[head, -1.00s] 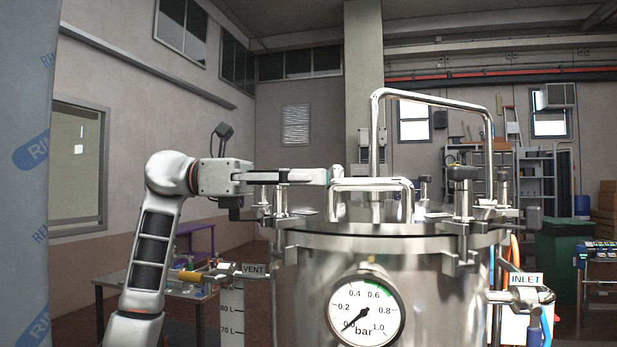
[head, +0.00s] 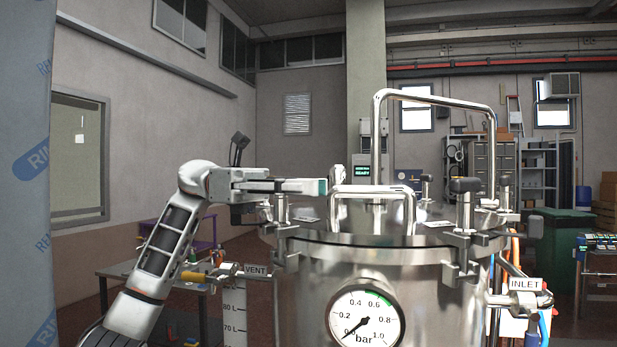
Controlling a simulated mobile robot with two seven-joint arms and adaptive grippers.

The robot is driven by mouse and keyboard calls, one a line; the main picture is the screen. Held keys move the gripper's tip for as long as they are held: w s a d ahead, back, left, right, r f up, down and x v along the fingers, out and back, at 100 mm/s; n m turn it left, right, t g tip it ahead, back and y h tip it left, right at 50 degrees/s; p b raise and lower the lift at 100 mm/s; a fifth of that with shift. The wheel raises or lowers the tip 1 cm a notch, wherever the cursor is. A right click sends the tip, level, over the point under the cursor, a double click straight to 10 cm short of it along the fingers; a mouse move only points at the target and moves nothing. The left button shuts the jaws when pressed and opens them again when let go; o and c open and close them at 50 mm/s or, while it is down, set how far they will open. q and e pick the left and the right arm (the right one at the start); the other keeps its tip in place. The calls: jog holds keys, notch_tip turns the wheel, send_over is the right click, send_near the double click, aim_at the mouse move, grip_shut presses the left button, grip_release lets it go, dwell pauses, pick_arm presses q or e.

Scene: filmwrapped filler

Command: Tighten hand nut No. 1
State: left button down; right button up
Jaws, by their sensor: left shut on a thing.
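The steel pressure vessel (head: 300,262) has a lid (head: 345,228) held by several clamp bolts with hand nuts. My left gripper (head: 318,187) reaches in from the left over the lid's left edge, its fingers roughly level. It is shut on the hand nut at the top of the left clamp bolt (head: 281,208); the fingers hide the nut itself. No number is readable on it. Another hand nut with a black knob (head: 465,185) stands at the front right of the lid, and smaller ones (head: 426,179) stand farther back. My right gripper is not in view.
A low bent handle (head: 372,190) and a tall pipe hoop (head: 433,98) rise from the lid close to my left fingers. The gauge (head: 365,318) reads near zero. The VENT valve (head: 222,272) sticks out left, the INLET valve (head: 520,299) right.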

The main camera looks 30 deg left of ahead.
pick_arm(q)
jog(key=shift+s+g, duration=0.1)
jog(key=shift+g, duration=0.2)
jog(key=c, duration=2)
grip_release()
jog(key=a, duration=1.2)
jog(key=shift+w, duration=0.35)
